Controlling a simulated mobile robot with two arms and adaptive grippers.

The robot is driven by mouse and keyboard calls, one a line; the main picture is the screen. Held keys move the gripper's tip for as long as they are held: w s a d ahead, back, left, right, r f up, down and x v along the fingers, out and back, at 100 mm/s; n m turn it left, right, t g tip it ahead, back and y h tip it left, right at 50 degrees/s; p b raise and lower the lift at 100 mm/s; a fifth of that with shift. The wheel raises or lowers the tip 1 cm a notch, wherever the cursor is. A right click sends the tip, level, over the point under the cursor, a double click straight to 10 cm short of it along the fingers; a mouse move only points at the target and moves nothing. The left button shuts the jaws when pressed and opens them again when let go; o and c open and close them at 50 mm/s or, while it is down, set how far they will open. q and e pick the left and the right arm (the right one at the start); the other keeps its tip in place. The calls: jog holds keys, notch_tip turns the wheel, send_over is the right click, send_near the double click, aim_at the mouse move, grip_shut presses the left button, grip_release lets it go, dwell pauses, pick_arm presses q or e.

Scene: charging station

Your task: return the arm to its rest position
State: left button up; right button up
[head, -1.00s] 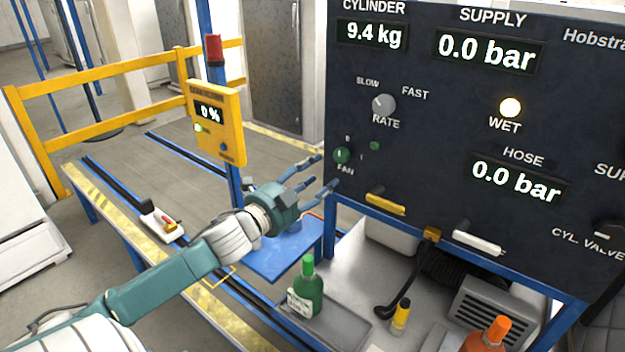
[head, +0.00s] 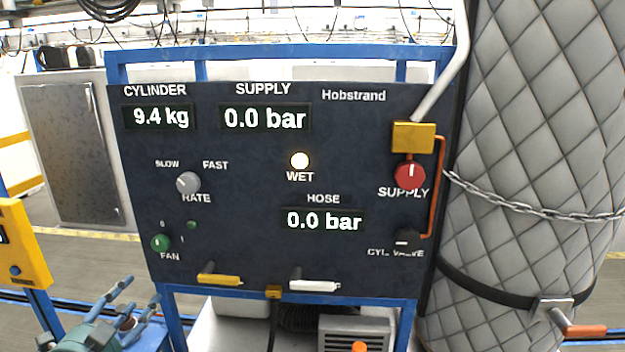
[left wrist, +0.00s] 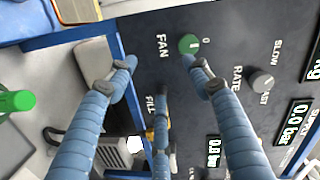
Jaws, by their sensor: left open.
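My left gripper (head: 136,292) is at the lower left of the head view, just left of the dark control panel (head: 240,250) and below its green fan knob (head: 160,242). Its blue fingers are spread and empty. In the left wrist view the gripper (left wrist: 158,66) shows its fingers apart, with the panel and the green fan knob (left wrist: 190,44) beyond them. Most of the left arm is out of the head view. My right gripper is not in view.
The panel's blue frame (head: 290,52) stands close to the gripper. A yellow box (head: 22,250) on a blue post is at left. A quilted grey cylinder (head: 540,180) with a chain stands at right. A green bottle (left wrist: 14,103) shows in the left wrist view.

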pick_arm(q)
jog(key=s+d+f+n+g+y, duration=0.1)
jog(key=s+d+f+n+g, duration=0.3)
jog(key=s+f, duration=0.4)
jog(key=s+d+f+n+g, duration=0.3)
jog(key=s+d+f, duration=0.15)
jog(key=f, duration=0.65)
jog(key=s+d+f+n+g+h, duration=0.1)
jog(key=s+d+f+n+g, duration=0.15)
jog(key=s+d, duration=0.45)
jog(key=s+d+f+n+g+h, duration=0.1)
jog(key=s+d+f+n+g, duration=0.25)
jog(key=s, duration=0.55)
jog(key=s+d+f+m+g+b, duration=0.15)
jog(key=f+b, duration=0.25)
jog(key=f, duration=1.4)
jog(key=s+f+m+b, duration=0.15)
jog(key=f+b, duration=0.25)
jog(key=f, duration=1.4)
jog(key=s+a+f+b, duration=0.1)
jog(key=s+f+b, duration=0.2)
jog(key=s+f, duration=0.5)
jog(key=s+a+f+g+b, duration=0.1)
jog(key=s+f+b, duration=0.1)
jog(key=s+f, duration=0.6)
notch_tip(320, 180, down, 4)
jog(key=shift+s+a+f+n+b, duration=0.1)
jog(key=shift+s+a+n+b, duration=0.2)
jog(key=shift+a+b, duration=0.1)
